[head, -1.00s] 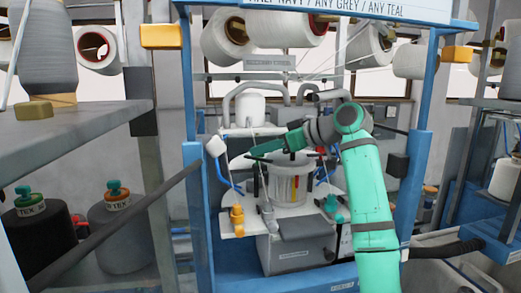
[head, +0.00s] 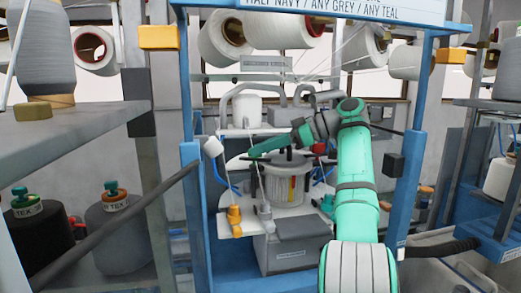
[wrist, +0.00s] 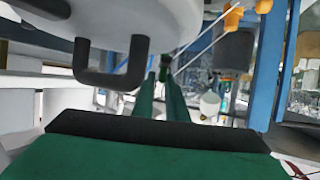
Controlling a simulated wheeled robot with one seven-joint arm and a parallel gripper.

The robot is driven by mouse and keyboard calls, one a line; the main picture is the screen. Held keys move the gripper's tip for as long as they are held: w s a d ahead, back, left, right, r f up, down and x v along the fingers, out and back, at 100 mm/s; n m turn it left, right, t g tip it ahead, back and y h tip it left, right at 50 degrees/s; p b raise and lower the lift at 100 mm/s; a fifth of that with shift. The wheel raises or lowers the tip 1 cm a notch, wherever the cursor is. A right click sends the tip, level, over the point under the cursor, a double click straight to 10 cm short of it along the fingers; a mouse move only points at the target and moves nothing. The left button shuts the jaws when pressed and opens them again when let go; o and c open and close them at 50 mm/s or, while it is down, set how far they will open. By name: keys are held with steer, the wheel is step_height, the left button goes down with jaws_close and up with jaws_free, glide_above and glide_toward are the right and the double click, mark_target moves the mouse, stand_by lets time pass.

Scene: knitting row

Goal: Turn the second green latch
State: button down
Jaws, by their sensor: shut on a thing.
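The knitting machine's grey cylinder (head: 285,185) stands on a white round table inside the blue frame. My gripper (head: 252,154) reaches from the right to the cylinder's far left side, above the table. In the wrist view its two narrow green fingers (wrist: 163,78) are close together at the tips. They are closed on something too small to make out. A teal fitting (head: 327,203) sits at the table's right edge, apart from my gripper. I cannot tell whether it is a latch. No green latch shows clearly in either view.
In the wrist view a white round body with a black handle (wrist: 110,80) is close beside the fingers. An orange fitting (head: 235,218) is at the table's left. Blue posts (head: 193,215) flank the machine. Yarn cones (head: 411,60) hang above. A grey shelf (head: 75,130) juts in from the left.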

steer(key=shift+a+f+n+g, duration=0.1)
steer(key=shift+f+n+g, duration=0.1)
steer(key=shift+n+g, duration=0.1)
stand_by(0.4)
steer(key=c, duration=1.9)
jaws_free()
steer(key=shift+a, duration=0.15)
steer(key=shift+o, duration=0.2)
